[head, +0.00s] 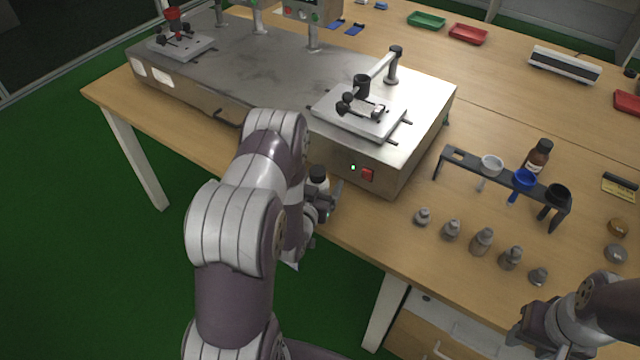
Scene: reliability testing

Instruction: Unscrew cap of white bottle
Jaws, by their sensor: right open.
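The white bottle with a black cap (318,176) shows just beyond my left forearm, in front of the metal machine. Its lower part is hidden by my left gripper (328,196), which is right at the bottle. My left arm covers much of that gripper, so its grip on the bottle is unclear. The cap is on the bottle. My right gripper (527,328) is at the lower right, open and empty, near the front edge of the table and well away from the bottle.
The metal machine (415,150) stands behind the bottle. To the right are a black rack (478,166) with cups, a brown bottle (538,157) and several small metal weights (481,241). The wooden table (385,225) is bare between the bottle and the weights.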

